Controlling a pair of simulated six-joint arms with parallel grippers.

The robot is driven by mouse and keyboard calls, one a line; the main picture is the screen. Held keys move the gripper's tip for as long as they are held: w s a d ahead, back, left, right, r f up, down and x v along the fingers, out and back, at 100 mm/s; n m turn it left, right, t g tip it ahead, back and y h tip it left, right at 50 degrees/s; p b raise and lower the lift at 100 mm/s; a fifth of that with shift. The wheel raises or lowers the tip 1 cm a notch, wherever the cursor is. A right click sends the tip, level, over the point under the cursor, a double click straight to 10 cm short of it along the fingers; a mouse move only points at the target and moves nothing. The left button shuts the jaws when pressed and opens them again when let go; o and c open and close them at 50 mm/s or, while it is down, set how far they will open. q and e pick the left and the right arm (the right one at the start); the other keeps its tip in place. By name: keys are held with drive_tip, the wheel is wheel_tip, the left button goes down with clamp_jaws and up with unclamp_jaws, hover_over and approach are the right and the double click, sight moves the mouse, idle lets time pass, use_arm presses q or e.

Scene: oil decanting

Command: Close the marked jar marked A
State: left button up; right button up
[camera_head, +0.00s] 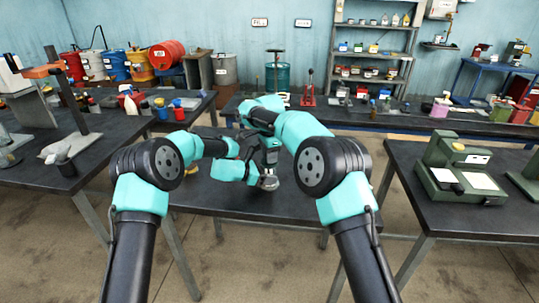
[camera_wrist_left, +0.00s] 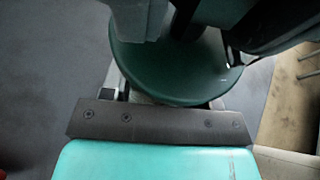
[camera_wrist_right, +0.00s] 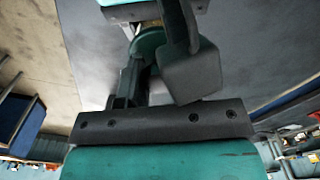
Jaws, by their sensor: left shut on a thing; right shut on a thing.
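The jar (camera_head: 268,183) shows as a small greyish round shape low between my grippers, over the middle table; its mark is not visible. A dark green round lid (camera_wrist_left: 175,80) fills the middle of the left wrist view, and part of it shows between the fingers in the right wrist view (camera_wrist_right: 150,44). My left gripper (camera_head: 259,178) comes in from the side and is shut on the jar. My right gripper (camera_head: 270,158) points down from above and is shut on the lid. The grippers hide most of the jar, and I cannot tell how the lid sits on it.
The dark middle table (camera_head: 225,200) is mostly clear around the grippers. A green machine (camera_head: 462,165) stands on the right table. The left table carries a stand (camera_head: 72,145) and small bottles. Drums (camera_head: 167,55) and shelves (camera_head: 372,55) stand at the back.

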drive_tip(key=shift+f, duration=0.3)
drive_tip(key=o, duration=1)
drive_tip(key=shift+c, duration=0.2)
drive_tip(key=shift+r, duration=0.1)
wheel_tip(320, 180, up, 12)
use_arm(q)
drive_tip(key=o, duration=1.4)
drive_tip(key=shift+c, duration=0.2)
